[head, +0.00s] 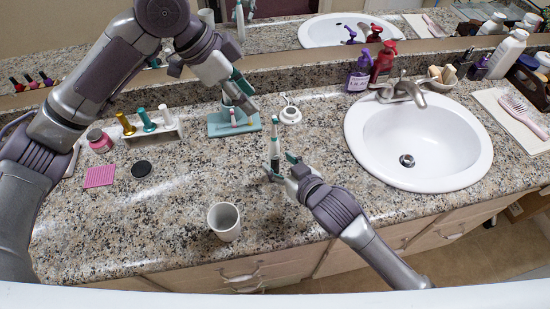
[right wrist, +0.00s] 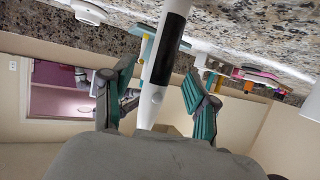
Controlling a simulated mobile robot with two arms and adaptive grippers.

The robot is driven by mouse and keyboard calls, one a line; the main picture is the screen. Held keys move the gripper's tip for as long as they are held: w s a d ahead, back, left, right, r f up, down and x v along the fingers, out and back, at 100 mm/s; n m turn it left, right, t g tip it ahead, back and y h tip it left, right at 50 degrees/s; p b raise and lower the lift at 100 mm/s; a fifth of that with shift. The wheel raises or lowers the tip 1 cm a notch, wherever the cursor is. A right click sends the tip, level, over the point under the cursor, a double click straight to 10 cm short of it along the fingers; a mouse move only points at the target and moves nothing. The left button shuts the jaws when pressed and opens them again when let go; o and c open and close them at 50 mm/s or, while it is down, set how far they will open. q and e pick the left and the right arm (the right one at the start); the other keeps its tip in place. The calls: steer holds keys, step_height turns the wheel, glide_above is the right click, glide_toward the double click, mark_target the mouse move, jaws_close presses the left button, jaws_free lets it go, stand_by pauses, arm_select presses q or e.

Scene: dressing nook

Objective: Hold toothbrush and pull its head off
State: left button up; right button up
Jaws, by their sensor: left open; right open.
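The toothbrush (head: 275,136) is white with a dark panel and a teal tip, and looks upright over the middle of the counter. In the right wrist view its handle (right wrist: 168,62) runs between the fingers of my right gripper (right wrist: 158,92). In the head view my right gripper (head: 279,168) is at its lower part, fingers open on either side of it. I cannot tell whether its base rests on the counter. My left gripper (head: 240,92) is open and empty, left of and farther back than the toothbrush, over a teal stand (head: 217,128).
A white charger-like base (head: 291,115) lies behind the toothbrush. A white cup (head: 224,221) stands at the front. A sink (head: 420,174) is to the right. A rack of coloured bottles (head: 160,138), a pink pad (head: 99,177) and a black disc (head: 141,169) are left.

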mark_target(277, 162)
steer(key=shift+x, duration=1.6)
